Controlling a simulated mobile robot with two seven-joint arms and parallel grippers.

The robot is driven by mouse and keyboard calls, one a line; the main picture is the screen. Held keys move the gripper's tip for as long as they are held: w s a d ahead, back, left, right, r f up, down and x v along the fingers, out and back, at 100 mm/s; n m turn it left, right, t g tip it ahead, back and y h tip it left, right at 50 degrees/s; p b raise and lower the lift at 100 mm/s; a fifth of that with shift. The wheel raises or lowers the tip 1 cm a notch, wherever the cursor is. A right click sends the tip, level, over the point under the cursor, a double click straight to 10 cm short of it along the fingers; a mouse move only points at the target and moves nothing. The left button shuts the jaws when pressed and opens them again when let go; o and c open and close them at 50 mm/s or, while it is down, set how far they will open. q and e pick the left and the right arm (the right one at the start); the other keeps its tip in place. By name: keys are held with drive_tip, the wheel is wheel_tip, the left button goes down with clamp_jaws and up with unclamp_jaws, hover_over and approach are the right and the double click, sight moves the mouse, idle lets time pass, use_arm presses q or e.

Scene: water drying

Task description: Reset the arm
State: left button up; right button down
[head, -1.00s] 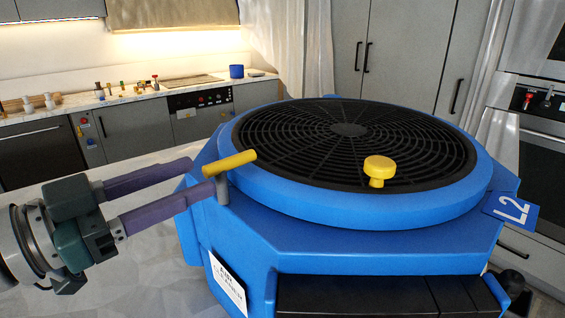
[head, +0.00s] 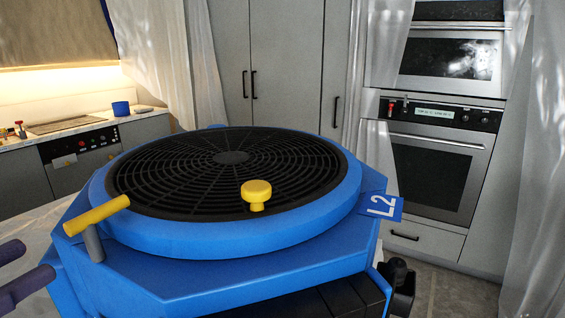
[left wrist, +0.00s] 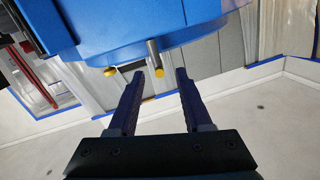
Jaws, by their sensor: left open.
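My left gripper (head: 22,272) shows only by its two purple fingers at the left edge of the head view. They are apart, with nothing between them. In the left wrist view the gripper (left wrist: 155,75) is also open and empty. The blue machine (head: 200,272) with its round black grille stands in the middle of the head view. Its yellow-topped lever (head: 98,214) is on the near left corner, to the right of the fingers and apart from them. A yellow knob (head: 256,194) stands at the grille's front edge. My right gripper is not in view.
A blue L2 tag (head: 382,206) sticks out from the machine's right side. A counter (head: 70,132) with a blue cup (head: 121,108) is at the back left. An oven (head: 432,175) is at the back right. Curtains hang at the sides.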

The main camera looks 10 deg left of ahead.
use_arm(q)
drive_tip(key=s+d+f+n+g+y, duration=0.2)
drive_tip(key=d+f+n+g+y, duration=0.1)
drive_tip(key=f+g+y, duration=0.4)
drive_tip(key=s+d+f+g+h+p, duration=0.25)
drive_tip(key=s+d+g, duration=0.4)
drive_tip(key=s, duration=0.35)
wheel_tip(320, 180, up, 25)
drive_tip(key=p, duration=2.3)
drive_tip(key=shift+w+r+p, duration=0.15)
drive_tip(key=shift+p, duration=0.15)
drive_tip(key=shift+h, duration=0.25)
